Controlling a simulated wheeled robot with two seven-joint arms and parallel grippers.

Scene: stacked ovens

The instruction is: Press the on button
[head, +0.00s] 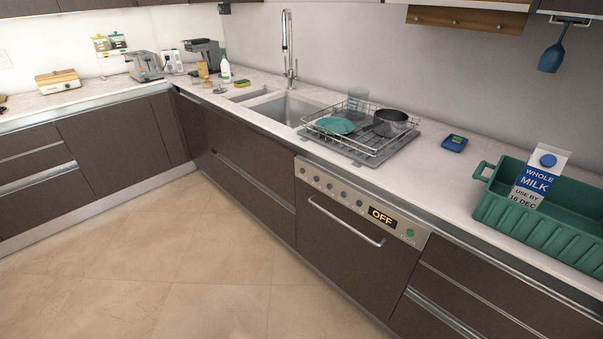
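In the head view a dark built-in appliance (350,240) with a horizontal bar handle (346,221) sits under the counter, right of centre. Its silver control panel (340,190) carries several round knobs or buttons on the left. A black display (382,217) on the panel reads "OFF". A green round button (410,232) is at the panel's right end, beside the display. Neither of my grippers shows in this view, so their distance from the button cannot be seen.
The counter above holds a dish rack (362,132) with a teal plate and a pot, a small blue item (454,143), and a green crate (550,215) with a milk carton (539,178). A sink (283,107) lies left. The tiled floor (200,260) in front is clear.

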